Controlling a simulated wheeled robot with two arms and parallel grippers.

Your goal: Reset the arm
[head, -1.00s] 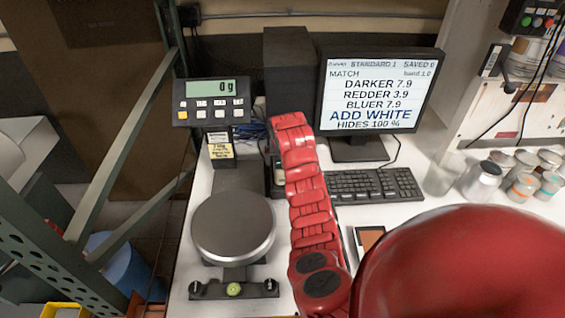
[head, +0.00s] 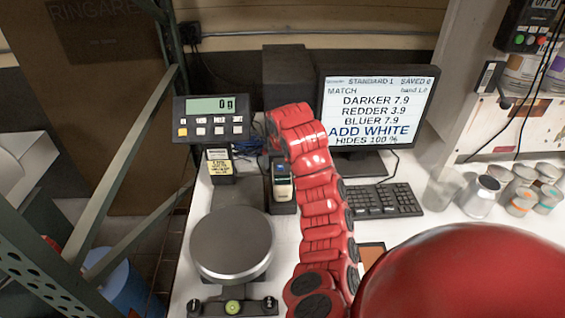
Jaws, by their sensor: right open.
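My right arm is red and segmented and reaches up the middle of the head view over the white bench. Its far end, with my right gripper (head: 288,122), is in front of the dark box and left of the monitor. The gripper is open and I see nothing held in it, though its fingertips are hard to make out. My left gripper is not in view.
A balance with a round grey pan (head: 232,243) and a display (head: 211,118) reading 0 g stands left of the arm. A small handheld device (head: 282,184) sits beside it. Monitor (head: 375,112), keyboard (head: 382,200) and several jars (head: 481,197) are to the right.

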